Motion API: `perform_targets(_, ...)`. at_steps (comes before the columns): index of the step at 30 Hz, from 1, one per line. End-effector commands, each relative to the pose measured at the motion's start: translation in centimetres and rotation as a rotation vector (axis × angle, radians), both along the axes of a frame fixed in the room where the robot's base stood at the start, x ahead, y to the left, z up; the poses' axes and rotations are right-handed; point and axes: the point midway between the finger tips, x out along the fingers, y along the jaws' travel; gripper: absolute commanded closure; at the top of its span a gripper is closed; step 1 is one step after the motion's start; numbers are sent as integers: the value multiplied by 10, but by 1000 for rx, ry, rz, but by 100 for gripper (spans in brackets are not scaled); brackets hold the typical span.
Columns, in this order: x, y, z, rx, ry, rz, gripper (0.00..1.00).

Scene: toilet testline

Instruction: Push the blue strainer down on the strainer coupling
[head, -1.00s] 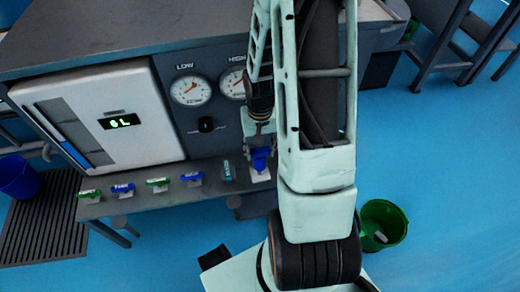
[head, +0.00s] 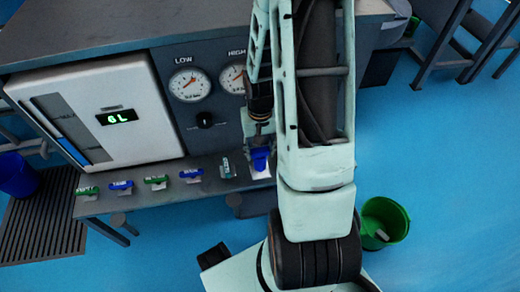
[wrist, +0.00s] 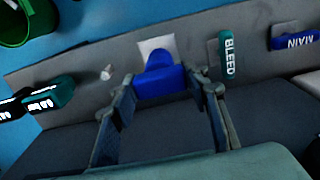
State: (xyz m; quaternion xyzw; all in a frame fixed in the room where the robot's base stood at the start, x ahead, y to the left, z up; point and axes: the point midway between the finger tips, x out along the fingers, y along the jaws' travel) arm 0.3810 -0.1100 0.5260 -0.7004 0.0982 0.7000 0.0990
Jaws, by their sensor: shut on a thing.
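The blue strainer (head: 260,160) is at the right end of the grey shelf, over a white square plate (wrist: 152,44). My gripper (wrist: 165,83) is shut on the strainer (wrist: 161,66), with one finger at each side of it. In the head view the gripper is just above the strainer and partly behind my arm. I cannot make out the strainer coupling; whatever is under the strainer is hidden.
A teal BLEED handle (wrist: 226,58) stands close beside the strainer. Blue and green handles (head: 156,181) line the shelf to the left. Gauges (head: 189,84) are on the panel behind. A green bucket (head: 384,222) stands on the floor at right.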

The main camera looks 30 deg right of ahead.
Motion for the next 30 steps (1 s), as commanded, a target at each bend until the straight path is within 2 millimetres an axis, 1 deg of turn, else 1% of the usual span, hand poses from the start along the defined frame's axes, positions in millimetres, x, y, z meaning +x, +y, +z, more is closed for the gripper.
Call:
perform_targets(18, 0, 0, -13, 0, 0, 0, 84)
perform_targets(19, 0, 0, -12, 0, 0, 0, 55)
perform_targets(24, 0, 0, -12, 0, 0, 0, 37)
perform_targets(30, 0, 0, -12, 0, 0, 0, 37)
